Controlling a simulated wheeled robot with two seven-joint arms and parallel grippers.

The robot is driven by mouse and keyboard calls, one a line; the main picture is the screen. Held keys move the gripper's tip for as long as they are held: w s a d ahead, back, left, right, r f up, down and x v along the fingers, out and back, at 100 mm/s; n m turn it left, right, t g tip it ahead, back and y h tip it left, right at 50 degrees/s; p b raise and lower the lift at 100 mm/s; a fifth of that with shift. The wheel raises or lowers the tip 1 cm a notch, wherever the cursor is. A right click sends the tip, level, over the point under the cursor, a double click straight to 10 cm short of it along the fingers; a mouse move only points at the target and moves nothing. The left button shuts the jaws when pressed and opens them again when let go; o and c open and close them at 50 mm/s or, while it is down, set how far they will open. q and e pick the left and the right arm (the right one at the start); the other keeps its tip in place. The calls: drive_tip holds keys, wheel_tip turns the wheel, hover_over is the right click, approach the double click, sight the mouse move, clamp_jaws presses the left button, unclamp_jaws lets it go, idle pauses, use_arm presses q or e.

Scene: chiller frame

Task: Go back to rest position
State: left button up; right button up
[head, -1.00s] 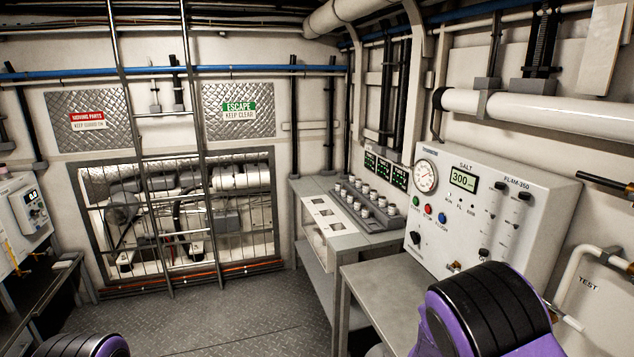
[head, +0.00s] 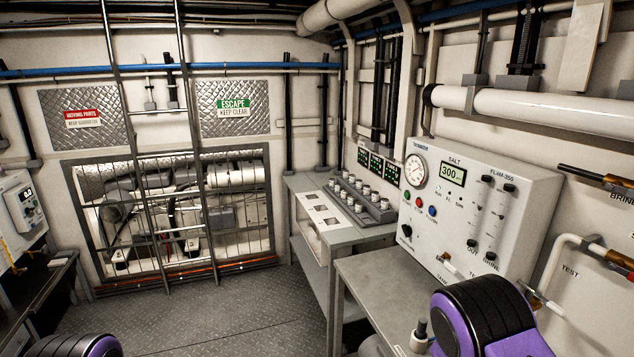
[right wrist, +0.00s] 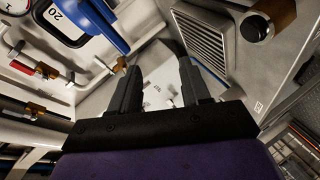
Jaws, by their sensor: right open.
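My right gripper (right wrist: 157,88) shows in the right wrist view with its two dark fingers apart and nothing between them. In the head view only the purple and black links of my right arm show at the lower right, in front of the bench and panel; its gripper is out of that picture. A small piece of my left arm shows at the bottom left of the head view, and its gripper is out of view.
The white SALT panel (head: 520,185) stands on a grey bench (head: 385,275) at the right. A rack of small pots (head: 362,197) sits on a farther table. Pipes (head: 560,255) stick out at the far right. The floor (head: 240,315) in the middle is clear.

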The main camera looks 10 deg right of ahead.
drive_tip(key=s+a+f+m+g+y, duration=0.2)
drive_tip(key=s+a+f+m+y, duration=0.3)
drive_tip(key=s, duration=0.6)
drive_tip(key=s+a+f+m+g+y, duration=0.2)
drive_tip(key=s+a+f+m+y, duration=0.15)
drive_tip(key=s+a+f, duration=0.55)
wheel_tip(320, 180, down, 12)
drive_tip(key=s+d+b, duration=0.2)
drive_tip(key=b, duration=1.2)
drive_tip(key=shift+d, duration=0.35)
